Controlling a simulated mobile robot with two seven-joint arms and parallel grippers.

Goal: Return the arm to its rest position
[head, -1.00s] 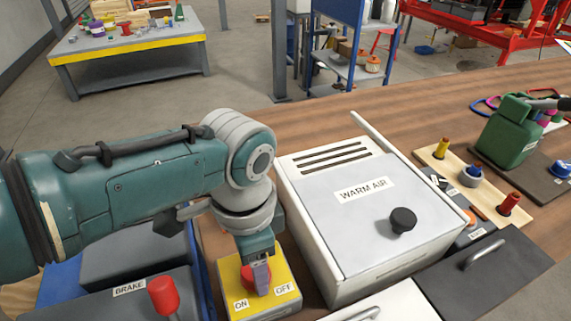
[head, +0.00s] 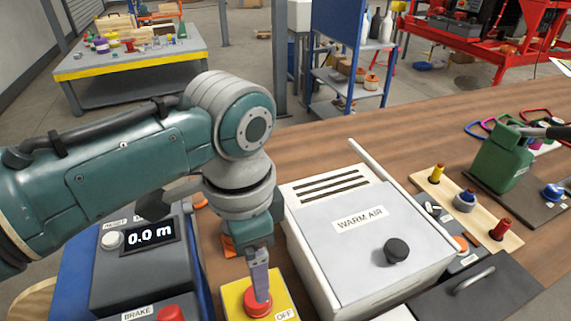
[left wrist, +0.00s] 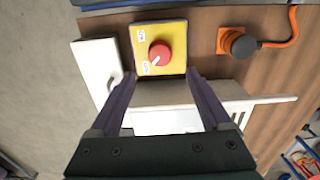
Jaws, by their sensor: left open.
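My left arm comes in from the left in the head view. Its gripper (head: 261,285) points down over the yellow switch box with a red rotary knob (head: 257,302). In the left wrist view the gripper (left wrist: 158,80) has its two fingers spread wide with nothing between them. The red knob (left wrist: 159,54) on the yellow box (left wrist: 176,31) lies beyond the fingertips, and the knob's white mark points toward the lower left. The fingers appear clear of the knob. My right gripper is in neither current view.
A white WARM AIR box (head: 330,246) stands close right of the gripper. A blue unit with a 0.0 m display (head: 151,236) stands left, under my arm. An orange plug and cable (left wrist: 238,42) lie beside the switch box. A green can (head: 498,160) stands further right.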

